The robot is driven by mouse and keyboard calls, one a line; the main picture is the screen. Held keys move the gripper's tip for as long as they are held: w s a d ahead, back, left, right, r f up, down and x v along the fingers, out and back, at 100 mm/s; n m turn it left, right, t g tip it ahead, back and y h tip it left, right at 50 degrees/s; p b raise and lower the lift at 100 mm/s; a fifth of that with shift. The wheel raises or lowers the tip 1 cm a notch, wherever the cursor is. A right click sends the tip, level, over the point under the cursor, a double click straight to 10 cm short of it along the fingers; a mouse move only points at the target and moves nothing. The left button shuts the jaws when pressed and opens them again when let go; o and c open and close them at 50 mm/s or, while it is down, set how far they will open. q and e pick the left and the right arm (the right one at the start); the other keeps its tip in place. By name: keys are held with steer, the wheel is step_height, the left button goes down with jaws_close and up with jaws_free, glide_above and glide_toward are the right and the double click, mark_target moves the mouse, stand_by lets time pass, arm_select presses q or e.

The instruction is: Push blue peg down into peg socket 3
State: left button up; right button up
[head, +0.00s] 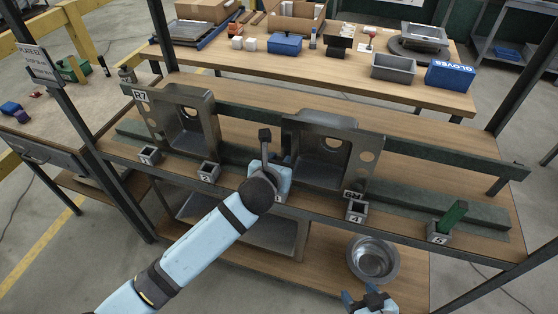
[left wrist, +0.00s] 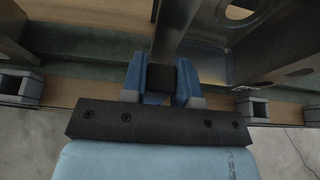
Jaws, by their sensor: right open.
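My left gripper (head: 272,172) is at the rack's front rail, over the spot between sockets 2 and 4. Its blue fingers also show in the left wrist view (left wrist: 160,80), apart, with a dark block between them. A dark bar with a square head (head: 265,135) rises beside the fingers; I cannot tell whether it is held. A blue patch (left wrist: 155,98) shows low between the fingers; I cannot tell whether it is the blue peg. Socket 3 is mostly hidden behind my left gripper and wrist. My right gripper (head: 369,297) is open and empty at the bottom edge, near the bowl.
Socket 1 (head: 149,155), socket 2 (head: 209,171) and socket 4 (head: 356,211) line the rail. A green peg (head: 454,215) leans in socket 5 (head: 439,237). A metal bowl (head: 373,262) sits below.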

arm_select(q)
steer(key=o, duration=0.4)
steer(key=shift+r, duration=0.1)
steer(key=v, duration=1.2)
steer(key=s+a+f+m, duration=0.5)
steer(key=f+m, duration=0.2)
steer(key=m, duration=0.4)
steer(key=s+a+f+m+g, duration=0.1)
steer(key=s+a+f+m, duration=0.4)
steer(key=m, duration=0.7)
steer(key=s+a+f+m+g, duration=0.1)
steer(key=s+a+f+m, duration=0.5)
steer(key=f+m, duration=0.4)
steer(key=shift+s+m+y, duration=0.25)
steer(key=shift+m+y, duration=0.15)
steer(key=shift+m, duration=0.8)
